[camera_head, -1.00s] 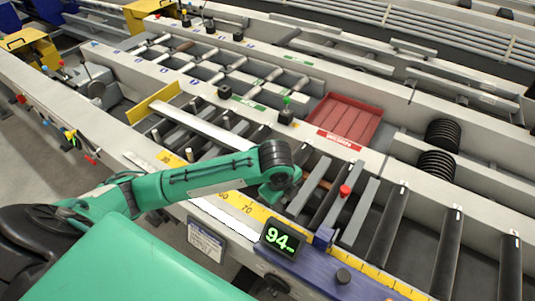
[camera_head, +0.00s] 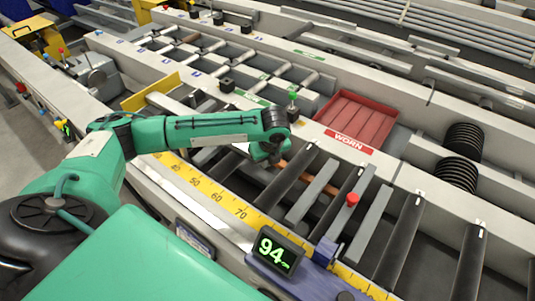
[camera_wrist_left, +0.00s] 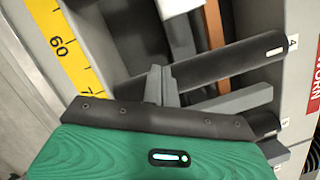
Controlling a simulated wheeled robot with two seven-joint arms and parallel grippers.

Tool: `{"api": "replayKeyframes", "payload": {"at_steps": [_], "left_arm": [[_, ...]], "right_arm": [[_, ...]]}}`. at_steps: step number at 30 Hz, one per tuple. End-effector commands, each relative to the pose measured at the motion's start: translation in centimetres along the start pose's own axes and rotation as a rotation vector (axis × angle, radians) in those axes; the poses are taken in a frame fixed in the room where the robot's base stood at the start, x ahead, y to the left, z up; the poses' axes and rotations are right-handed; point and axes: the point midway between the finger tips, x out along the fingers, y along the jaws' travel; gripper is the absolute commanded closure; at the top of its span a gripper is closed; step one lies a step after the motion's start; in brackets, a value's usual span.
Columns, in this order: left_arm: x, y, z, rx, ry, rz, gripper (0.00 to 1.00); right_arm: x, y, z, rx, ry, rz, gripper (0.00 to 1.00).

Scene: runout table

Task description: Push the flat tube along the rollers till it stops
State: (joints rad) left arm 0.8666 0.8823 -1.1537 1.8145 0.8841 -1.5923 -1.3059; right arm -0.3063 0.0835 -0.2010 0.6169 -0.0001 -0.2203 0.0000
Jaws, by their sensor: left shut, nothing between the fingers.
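The flat tube (camera_head: 172,103) is a long pale bar lying along the roller bed in the head view. My left arm hides its middle. My left gripper (camera_head: 274,158) is low over the rollers near the tube's right end. A dark roller (camera_wrist_left: 230,62) lies just beyond the fingers. A blue stop block (camera_head: 324,252) sits on the yellow scale, with a red knob (camera_head: 352,199) nearby. My right gripper is out of view.
The yellow scale (camera_head: 228,207) runs along the near rail, and a display (camera_head: 275,250) reads 94. A red tray (camera_head: 352,122) marked WORN stands behind the rollers. Bare rollers (camera_head: 400,240) continue to the right.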

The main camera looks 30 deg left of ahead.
Motion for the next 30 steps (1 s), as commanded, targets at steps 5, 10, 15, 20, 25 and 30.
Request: {"api": "replayKeyframes", "payload": {"at_steps": [5,10,15,20,25,30], "left_arm": [[3.9,0.0,-0.1,0.000,0.001,0.003,1.00],[4.8,0.0,2.2,-0.003,-0.002,-0.001,1.00],[5.3,0.0,3.5,-0.001,0.000,-0.001,1.00],[5.5,0.0,3.9,0.000,0.000,-0.001,1.00],[5.5,0.0,3.9,0.000,0.000,-0.002,1.00],[5.4,0.0,4.3,-0.001,0.000,-0.001,1.00]], "right_arm": [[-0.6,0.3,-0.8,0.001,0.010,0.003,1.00],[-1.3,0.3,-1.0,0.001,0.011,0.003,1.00],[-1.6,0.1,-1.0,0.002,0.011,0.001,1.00],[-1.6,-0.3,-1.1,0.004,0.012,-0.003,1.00],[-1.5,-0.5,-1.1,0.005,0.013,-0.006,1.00],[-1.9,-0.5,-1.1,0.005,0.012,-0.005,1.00]]}}
